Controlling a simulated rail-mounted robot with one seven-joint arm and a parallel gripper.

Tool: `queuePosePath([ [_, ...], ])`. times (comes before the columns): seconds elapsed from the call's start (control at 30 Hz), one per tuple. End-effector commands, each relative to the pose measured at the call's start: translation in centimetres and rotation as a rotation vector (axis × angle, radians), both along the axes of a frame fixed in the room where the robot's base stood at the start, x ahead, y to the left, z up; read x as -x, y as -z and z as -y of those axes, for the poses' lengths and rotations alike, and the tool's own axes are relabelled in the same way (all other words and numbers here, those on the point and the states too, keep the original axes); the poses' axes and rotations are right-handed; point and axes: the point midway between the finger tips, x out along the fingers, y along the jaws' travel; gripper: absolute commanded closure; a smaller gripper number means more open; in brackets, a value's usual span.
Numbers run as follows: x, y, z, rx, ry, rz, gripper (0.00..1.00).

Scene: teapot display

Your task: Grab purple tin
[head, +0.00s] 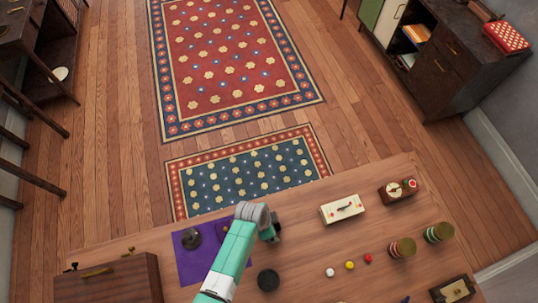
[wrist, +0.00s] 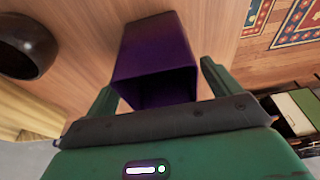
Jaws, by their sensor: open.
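The purple tin (wrist: 155,45) is a dark purple, square-sided box in the wrist view, with a dark opening towards me. My gripper (wrist: 158,90) is open, with one green finger on each side of the tin's near end. I see gaps between the fingers and the tin, and nothing is held. In the head view my arm reaches over the near table and the fingertips cannot be made out. I cannot clearly pick out the tin there.
A dark round bowl (wrist: 25,45) lies left of the tin. In the head view, a purple cloth (head: 187,270) bears a dark round object (head: 191,239). A wooden chest (head: 110,284) stands at left; a cream box (head: 342,208), small balls and striped tins (head: 402,248) stand at right.

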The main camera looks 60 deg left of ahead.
Motion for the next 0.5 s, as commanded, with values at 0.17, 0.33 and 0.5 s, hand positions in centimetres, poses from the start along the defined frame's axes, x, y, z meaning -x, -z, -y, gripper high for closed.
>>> queuePosePath([
  [0.17,-0.05,0.17,-0.01,-0.001,0.000,0.000,0.11],
  [0.33,-0.05,0.15,-0.01,-0.001,0.000,0.000,0.34],
  [0.5,-0.07,0.12,-0.02,-0.001,0.000,0.001,0.65],
])
